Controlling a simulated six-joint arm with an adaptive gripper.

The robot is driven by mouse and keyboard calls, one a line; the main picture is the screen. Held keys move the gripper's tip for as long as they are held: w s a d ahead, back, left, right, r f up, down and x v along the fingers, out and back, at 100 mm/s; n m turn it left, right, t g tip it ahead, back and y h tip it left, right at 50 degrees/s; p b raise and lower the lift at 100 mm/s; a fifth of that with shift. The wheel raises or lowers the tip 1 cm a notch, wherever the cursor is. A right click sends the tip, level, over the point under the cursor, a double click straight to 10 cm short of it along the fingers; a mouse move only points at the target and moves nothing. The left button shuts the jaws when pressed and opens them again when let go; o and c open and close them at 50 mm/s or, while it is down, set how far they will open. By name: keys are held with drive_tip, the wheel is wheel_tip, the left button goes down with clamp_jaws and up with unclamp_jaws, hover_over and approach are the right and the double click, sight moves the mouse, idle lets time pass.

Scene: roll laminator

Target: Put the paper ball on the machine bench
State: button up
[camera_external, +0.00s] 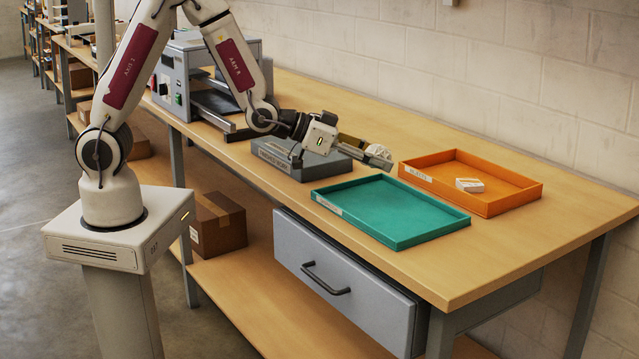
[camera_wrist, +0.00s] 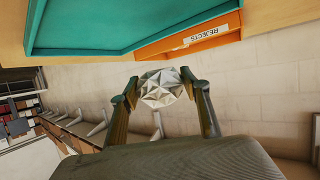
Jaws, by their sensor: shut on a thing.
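The paper ball (camera_wrist: 160,88) is a white crumpled, faceted ball between the two fingertips of my gripper (camera_wrist: 161,90) in the wrist view. In the external view my gripper (camera_external: 379,158) is stretched out level above the wooden machine bench (camera_external: 552,243), beside the teal tray's back left corner. The paper ball (camera_external: 378,150) shows there as a small pale shape at the fingertips, partly hidden by them. The gripper is shut on the ball and holds it clear of the bench top.
A teal tray (camera_external: 392,242) lies empty at the bench's front. An orange tray (camera_external: 470,200) labelled REJECTS holds a small white item (camera_external: 469,185). A grey block (camera_external: 283,163) stands below my wrist. The laminator (camera_external: 177,85) is farther left. The bench's right end is clear.

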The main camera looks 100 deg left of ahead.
drive_tip(key=s+a+r, duration=0.1)
drive_tip(key=s+a, duration=0.3)
drive_tip(key=a, duration=1)
drive_tip(key=s+a+r+n+y, duration=0.1)
drive_tip(key=s+a, duration=0.4)
drive_tip(key=a, duration=1)
drive_tip(key=s+a+y, duration=0.1)
drive_tip(key=s+a, duration=0.4)
drive_tip(key=a, duration=1)
drive_tip(key=shift+s+r+n+g, duration=0.2)
drive_tip(key=shift+r+n+g, duration=0.1)
drive_tip(key=shift+r, duration=0.1)
drive_tip(key=shift+f, duration=3.1)
drive_tip(key=shift+f, duration=1.9)
drive_tip(key=shift+f, duration=0.6)
